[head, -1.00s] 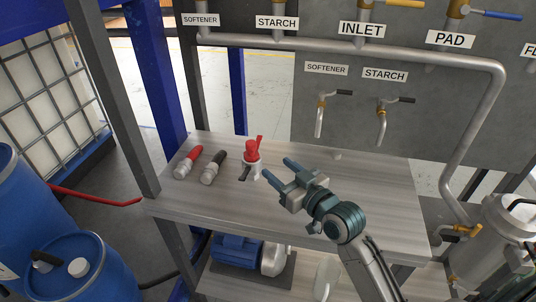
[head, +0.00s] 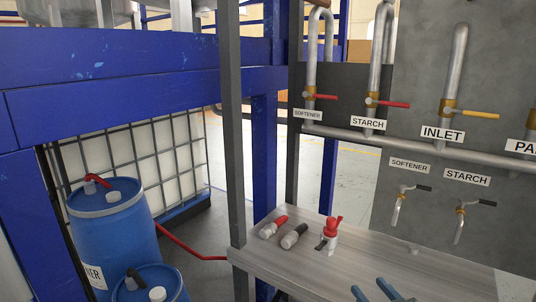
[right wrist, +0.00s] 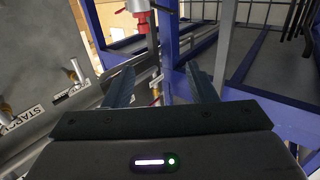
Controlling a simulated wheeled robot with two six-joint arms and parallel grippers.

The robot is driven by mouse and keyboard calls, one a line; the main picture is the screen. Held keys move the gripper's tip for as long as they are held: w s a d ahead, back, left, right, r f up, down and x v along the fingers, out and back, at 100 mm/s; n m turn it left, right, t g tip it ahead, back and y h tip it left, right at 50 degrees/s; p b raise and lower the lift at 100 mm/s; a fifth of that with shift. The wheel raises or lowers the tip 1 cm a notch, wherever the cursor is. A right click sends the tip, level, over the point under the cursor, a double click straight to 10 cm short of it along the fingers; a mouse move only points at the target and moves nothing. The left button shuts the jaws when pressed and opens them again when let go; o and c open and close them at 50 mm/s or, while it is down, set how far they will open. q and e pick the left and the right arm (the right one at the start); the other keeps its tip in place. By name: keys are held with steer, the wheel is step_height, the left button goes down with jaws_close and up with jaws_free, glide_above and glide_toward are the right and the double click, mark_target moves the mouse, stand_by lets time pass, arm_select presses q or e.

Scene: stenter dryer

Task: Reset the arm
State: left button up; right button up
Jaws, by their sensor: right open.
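My right gripper (head: 370,287) shows only by its blue-grey fingertips at the bottom edge of the head view, over the front of the grey bench (head: 290,258). The fingers stand apart with nothing seen between them, and they also show in the right wrist view (right wrist: 160,86). The rest of the right arm is below the head picture. My left gripper is in neither view.
A red-topped white fitting (head: 329,238), a black-ended coupling (head: 293,237) and a red-ended coupling (head: 272,227) stand or lie on the bench. A grey post (head: 234,150) rises at its left corner. Blue drums (head: 115,235) stand left. Pipes and taps line the panel (head: 432,85).

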steer(key=s+d+f+m+g+h, duration=0.1)
steer(key=s+d+f+g+h, duration=0.15)
steer(key=s+f+g, duration=0.75)
steer(key=s+d+f+m+g+h, duration=0.1)
steer(key=s+f+g+h, duration=0.25)
steer(key=s+f, duration=1.1)
steer(key=s+d+f+g, duration=0.1)
steer(key=s+d+f, duration=0.1)
steer(key=f, duration=1.2)
steer(key=s+d+f, duration=0.2)
steer(key=f, duration=1.2)
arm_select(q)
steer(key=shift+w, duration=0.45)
arm_select(e)
steer(key=s+f+m+g, duration=0.1)
steer(key=s+f, duration=1.6)
steer(key=f, duration=0.1)
steer(key=shift+s+d, duration=0.35)
